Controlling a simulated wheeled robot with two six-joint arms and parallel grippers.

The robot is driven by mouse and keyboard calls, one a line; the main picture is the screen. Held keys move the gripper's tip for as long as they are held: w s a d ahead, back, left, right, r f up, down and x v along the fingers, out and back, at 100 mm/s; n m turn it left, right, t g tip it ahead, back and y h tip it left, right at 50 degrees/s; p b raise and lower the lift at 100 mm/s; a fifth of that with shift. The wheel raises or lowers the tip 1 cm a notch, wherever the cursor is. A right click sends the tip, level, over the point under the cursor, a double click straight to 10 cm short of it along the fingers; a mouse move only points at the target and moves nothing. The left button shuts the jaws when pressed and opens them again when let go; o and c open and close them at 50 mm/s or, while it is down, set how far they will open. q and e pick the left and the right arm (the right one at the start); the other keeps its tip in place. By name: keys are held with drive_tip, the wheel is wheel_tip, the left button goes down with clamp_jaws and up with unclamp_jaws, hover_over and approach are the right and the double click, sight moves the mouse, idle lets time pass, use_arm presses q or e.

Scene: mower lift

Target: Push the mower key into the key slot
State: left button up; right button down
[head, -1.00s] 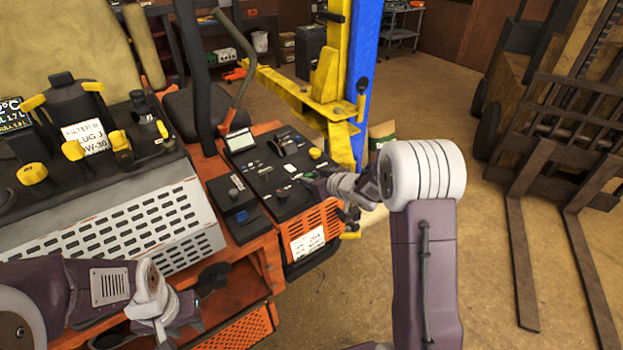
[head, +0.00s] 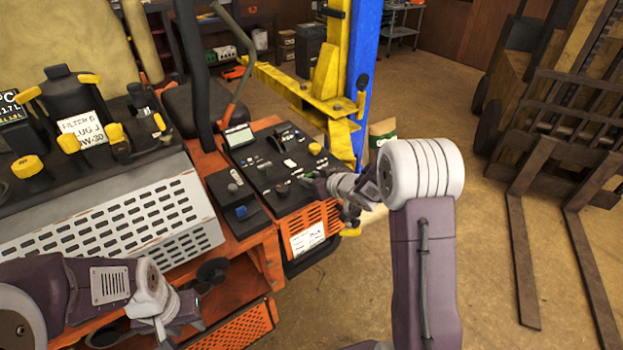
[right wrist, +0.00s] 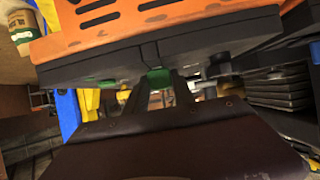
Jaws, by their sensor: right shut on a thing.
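My right gripper (head: 308,180) is at the right edge of the mower's black control console (head: 262,172). In the right wrist view its two dark fingers (right wrist: 160,88) are shut on a small green thing, which I take to be the mower key (right wrist: 158,78). The key lies against or just in front of a dark edge; I cannot tell if it touches. The key slot cannot be made out; the gripper may hide it. My left gripper (head: 188,305) hangs low at the left, over the orange mower body, away from the console; its finger opening is unclear.
A black box with a blue knob (head: 240,212) sits left of the console. A perforated grey panel (head: 130,215) and yellow-capped containers are further left. A blue and yellow lift post (head: 352,75) stands behind. A forklift (head: 560,110) is at the right, with open floor between.

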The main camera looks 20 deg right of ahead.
drive_tip(key=c, duration=1)
unclamp_jaws()
drive_tip(key=v, duration=0.9)
drive_tip(key=shift+s, duration=0.1)
